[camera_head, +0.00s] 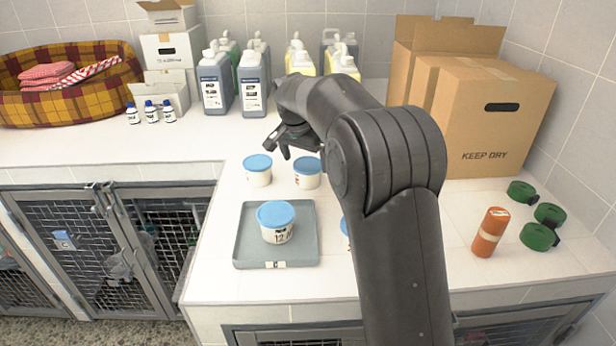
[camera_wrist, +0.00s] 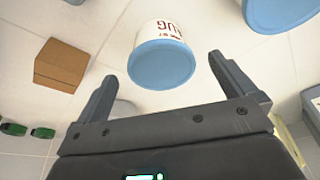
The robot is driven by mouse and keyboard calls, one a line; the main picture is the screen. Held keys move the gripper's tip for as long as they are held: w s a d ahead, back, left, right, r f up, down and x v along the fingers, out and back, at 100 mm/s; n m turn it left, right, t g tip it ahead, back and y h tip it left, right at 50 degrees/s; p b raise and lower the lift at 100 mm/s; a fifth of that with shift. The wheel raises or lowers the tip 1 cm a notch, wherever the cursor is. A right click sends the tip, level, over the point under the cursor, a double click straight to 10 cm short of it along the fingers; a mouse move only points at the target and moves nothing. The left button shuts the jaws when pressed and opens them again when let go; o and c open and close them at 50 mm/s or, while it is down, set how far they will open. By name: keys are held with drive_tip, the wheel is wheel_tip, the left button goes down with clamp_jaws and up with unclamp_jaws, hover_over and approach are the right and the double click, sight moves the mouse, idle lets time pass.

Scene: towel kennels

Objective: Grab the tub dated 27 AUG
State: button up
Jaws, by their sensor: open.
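My gripper (camera_head: 287,148) is open and empty above the counter, near two blue-lidded white tubs, a left one (camera_head: 257,170) and a right one (camera_head: 307,172). In the wrist view a blue-lidded tub (camera_wrist: 162,58) with "AUG" in dark red, upside down, lies ahead between the open fingers (camera_wrist: 165,85), apart from them. Its day number is not readable. Another blue-lidded tub (camera_wrist: 278,12) is cut off at the upper right there. A tub marked "12" (camera_head: 277,222) stands on the grey tray (camera_head: 249,255). A further tub (camera_head: 345,228) is mostly hidden behind my arm.
Several bottles (camera_head: 215,85) stand along the back wall. Cardboard boxes (camera_head: 500,120) fill the back right. An orange cylinder (camera_head: 490,232) and green rolls (camera_head: 540,236) are at the right. A plaid basket (camera_head: 60,100) sits at the far left. The counter right of my arm is partly clear.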

sight(308, 164)
drive_tip(key=x, duration=0.6)
drive_tip(key=shift+w+d+r, duration=0.15)
drive_tip(key=shift+w+d, duration=0.05)
drive_tip(key=shift+w, duration=0.15)
drive_tip(key=c, duration=1.1)
